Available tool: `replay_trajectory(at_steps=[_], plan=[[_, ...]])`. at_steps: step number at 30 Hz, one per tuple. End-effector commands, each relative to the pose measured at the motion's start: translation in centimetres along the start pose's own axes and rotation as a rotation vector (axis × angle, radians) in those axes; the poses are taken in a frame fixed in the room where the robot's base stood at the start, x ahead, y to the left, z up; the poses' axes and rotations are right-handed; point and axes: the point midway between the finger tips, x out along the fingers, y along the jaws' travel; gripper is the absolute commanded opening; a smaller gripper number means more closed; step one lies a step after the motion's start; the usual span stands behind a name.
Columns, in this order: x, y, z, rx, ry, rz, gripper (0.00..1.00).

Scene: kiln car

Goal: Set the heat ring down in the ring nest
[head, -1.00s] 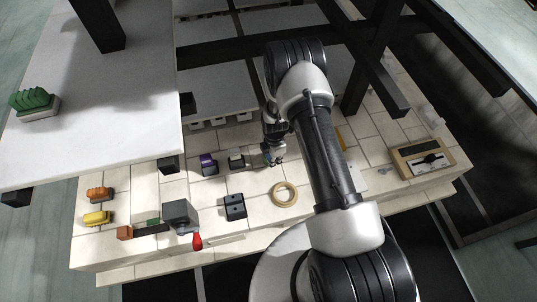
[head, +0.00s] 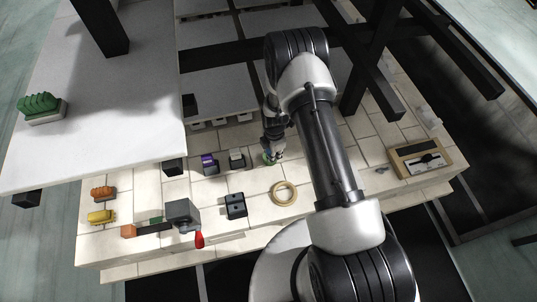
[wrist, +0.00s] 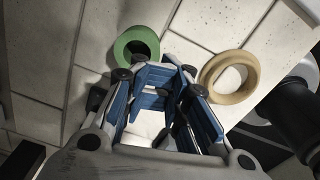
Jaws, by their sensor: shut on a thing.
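The heat ring appears as a green ring (wrist: 137,45) at the fingertips of my gripper (wrist: 155,70) in the wrist view. My gripper is shut on its near edge, though the fingers partly hide the contact. In the head view my gripper (head: 273,157) points down over the pale tiled deck, with a little green (head: 267,158) showing at its tips. A tan ring (head: 284,184), which seems to be the ring nest, lies flat and empty in front and to the right of my gripper. It also shows in the wrist view (wrist: 207,78), apart from the green ring.
A dark two-hole block (head: 235,205), a purple-topped block (head: 210,163) and a pale-topped block (head: 237,158) stand left of the tan ring. A grey device with a red handle (head: 198,240) stands farther left. A wooden-framed box (head: 421,158) sits right.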

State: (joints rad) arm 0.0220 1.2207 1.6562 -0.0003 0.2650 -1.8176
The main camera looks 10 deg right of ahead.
Motion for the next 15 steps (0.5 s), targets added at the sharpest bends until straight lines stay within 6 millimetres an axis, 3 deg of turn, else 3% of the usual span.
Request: replay_trajectory(at_steps=[1, 2, 15], plan=[[0.03, -0.01, 0.00, 0.000, 0.000, 0.000, 0.00], [0.03, -0.01, 0.00, 0.000, 0.000, 0.000, 0.12], [0.03, 0.01, 0.00, 0.000, 0.000, 0.000, 0.41]])
